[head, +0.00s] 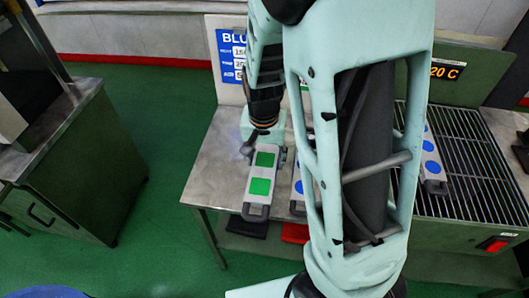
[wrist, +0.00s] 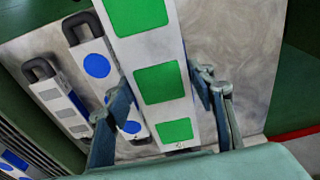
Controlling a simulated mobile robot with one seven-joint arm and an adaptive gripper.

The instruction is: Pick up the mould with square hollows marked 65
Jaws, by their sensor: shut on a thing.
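A pale grey mould with green square hollows (head: 249,198) is at the left part of the metal table in the head view. It also shows large in the wrist view (wrist: 185,62). My gripper (wrist: 162,82) is shut on this mould, with one finger at each long side. In the head view my gripper (head: 264,143) is at the mould's far end. A tiny mark at the mould's end is too small to read. I cannot tell whether the mould touches the table.
A mould with blue round hollows (wrist: 97,66) lies beside the held one, and one with grey hollows (wrist: 61,101) is farther left. Another blue-dotted mould (head: 431,165) lies on the slatted rack (head: 480,165). A green cabinet (head: 85,165) stands left, across open floor.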

